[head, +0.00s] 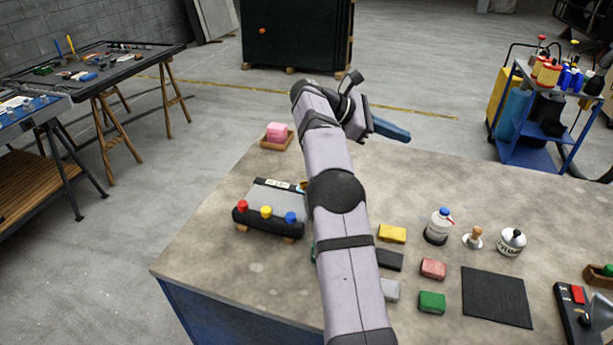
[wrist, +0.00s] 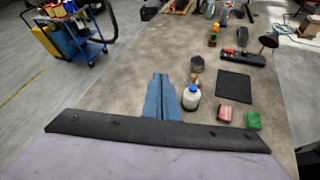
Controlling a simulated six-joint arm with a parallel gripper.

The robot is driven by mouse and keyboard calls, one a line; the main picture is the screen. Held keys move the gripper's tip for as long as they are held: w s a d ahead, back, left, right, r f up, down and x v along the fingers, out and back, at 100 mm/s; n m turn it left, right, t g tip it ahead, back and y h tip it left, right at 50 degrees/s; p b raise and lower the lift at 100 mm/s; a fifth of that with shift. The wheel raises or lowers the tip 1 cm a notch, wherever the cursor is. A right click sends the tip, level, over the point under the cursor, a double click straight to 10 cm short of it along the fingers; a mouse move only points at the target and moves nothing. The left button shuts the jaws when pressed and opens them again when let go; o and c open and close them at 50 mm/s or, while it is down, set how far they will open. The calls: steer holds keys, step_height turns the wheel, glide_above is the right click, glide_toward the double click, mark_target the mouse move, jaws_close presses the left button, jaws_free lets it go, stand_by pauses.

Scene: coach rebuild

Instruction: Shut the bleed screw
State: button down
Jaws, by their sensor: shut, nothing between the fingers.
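My gripper (head: 404,134) has blue fingers that are closed together with nothing between them. In the head view it is raised over the far part of the bench, pointing right. In the wrist view the shut fingers (wrist: 160,78) show against the bench top, beside a white bottle with a blue cap (wrist: 191,97). A low black unit with red, yellow and blue knobs (head: 268,222) stands on the bench left of my arm, which partly covers its right end. I cannot make out the bleed screw in either view.
The bench (head: 215,238) also holds a black mat (head: 497,296), several coloured blocks, a wooden stamp-like piece (head: 474,237), a small pot (head: 511,241) and a pink block in a tray (head: 277,133). A blue trolley (head: 540,115) stands beyond. The bench's far middle is clear.

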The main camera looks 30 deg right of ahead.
steer(key=s+d+f+m+y+p, duration=0.1)
steer(key=s+d+y, duration=0.15)
steer(key=s, duration=0.45)
steer(key=s+d+m+y, duration=0.1)
steer(key=s+m+y, duration=0.1)
steer(key=s+y, duration=0.35)
steer(key=w+a+f+n+t+y, duration=0.25)
steer(key=w+a+f+t, duration=0.2)
steer(key=a, duration=0.45)
steer(key=w+a+f+n+t+y, duration=0.1)
steer(key=w+a+f+t+y, duration=0.3)
steer(key=a, duration=0.5)
steer(key=w+a+r+n+t+y, duration=0.1)
steer(key=w+a+n+t, duration=0.1)
steer(key=w, duration=0.5)
steer(key=shift+n+t, duration=0.35)
steer(key=shift+n, duration=0.4)
steer(key=shift+f, duration=0.1)
